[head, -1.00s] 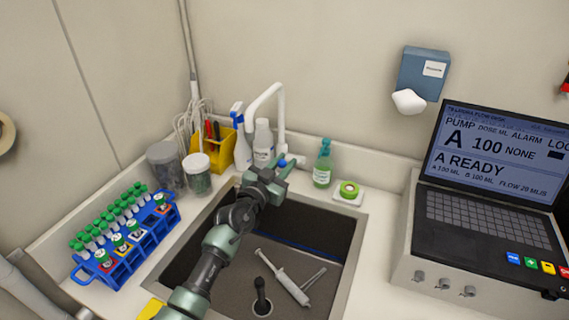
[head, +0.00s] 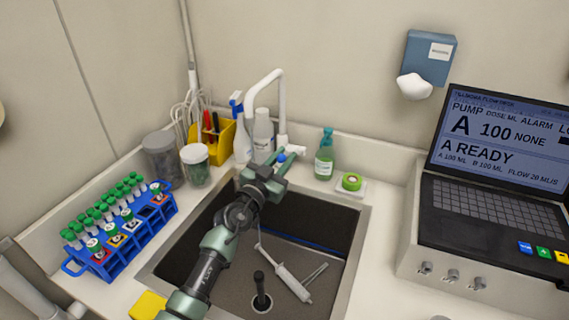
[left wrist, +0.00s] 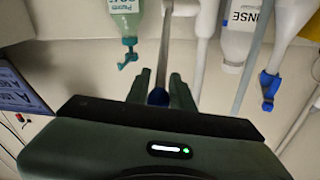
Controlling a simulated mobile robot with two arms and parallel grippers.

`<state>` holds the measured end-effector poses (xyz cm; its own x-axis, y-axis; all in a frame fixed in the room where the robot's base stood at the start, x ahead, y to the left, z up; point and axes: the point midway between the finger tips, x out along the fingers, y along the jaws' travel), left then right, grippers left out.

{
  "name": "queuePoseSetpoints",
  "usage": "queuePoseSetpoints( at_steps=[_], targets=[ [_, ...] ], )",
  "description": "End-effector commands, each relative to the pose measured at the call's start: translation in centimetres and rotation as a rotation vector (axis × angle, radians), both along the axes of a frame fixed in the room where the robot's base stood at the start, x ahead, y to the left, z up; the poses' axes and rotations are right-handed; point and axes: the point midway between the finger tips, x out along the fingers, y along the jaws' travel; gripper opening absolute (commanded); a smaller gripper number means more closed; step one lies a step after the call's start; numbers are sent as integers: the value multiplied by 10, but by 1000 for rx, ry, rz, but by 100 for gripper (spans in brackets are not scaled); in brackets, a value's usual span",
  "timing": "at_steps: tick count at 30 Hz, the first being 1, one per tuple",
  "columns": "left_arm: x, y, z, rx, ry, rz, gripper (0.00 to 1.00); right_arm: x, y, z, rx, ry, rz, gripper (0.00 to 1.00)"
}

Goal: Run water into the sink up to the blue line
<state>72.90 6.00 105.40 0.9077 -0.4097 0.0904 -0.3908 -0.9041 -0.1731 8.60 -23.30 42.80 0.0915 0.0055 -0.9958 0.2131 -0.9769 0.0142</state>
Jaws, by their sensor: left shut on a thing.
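The grey sink (head: 348,262) is set in the white counter. A blue line (head: 312,247) runs along its inner back wall. No water is clearly visible inside. A dark plug with an upright handle (head: 260,287) stands at the drain. The white tap (head: 281,100) arches up behind the sink. My left gripper (head: 279,163) is at the tap's base. In the left wrist view its fingers (left wrist: 160,92) are closed around a blue-ended tap lever (left wrist: 158,97). The gripper partly hides the tap's base in the head view. My right gripper is not in view.
A white syringe-like tool (head: 292,283) lies in the sink. A blue tube rack (head: 125,243) is left; jars, a yellow caddy (head: 226,134) and bottles stand behind. A green soap bottle (head: 324,158) and pump console (head: 425,235) are right.

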Motion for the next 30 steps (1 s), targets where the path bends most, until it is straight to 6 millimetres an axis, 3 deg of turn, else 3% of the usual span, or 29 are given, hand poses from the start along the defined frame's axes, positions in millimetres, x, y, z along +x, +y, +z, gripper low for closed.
queuePoseSetpoints(
  at_steps=[1, 3, 14, 15, 16, 26, 30],
  targets=[
    [-1, 1, -8, -6, -12, 2, 0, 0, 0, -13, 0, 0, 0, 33],
    [-2, 1, -8, -9, -24, 2, 0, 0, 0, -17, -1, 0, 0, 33],
    [-3, 2, -5, -11, -33, 2, 0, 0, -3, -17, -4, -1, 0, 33],
    [-3, 1, -5, -11, -33, 2, 26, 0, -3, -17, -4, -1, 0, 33],
    [-3, 1, -5, -11, -33, 2, 33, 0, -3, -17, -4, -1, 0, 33],
    [-4, 2, -5, -12, -33, 2, 33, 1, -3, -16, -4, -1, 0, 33],
    [-17, 7, -6, -14, -31, 2, 33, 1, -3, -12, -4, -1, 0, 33]
  ],
)
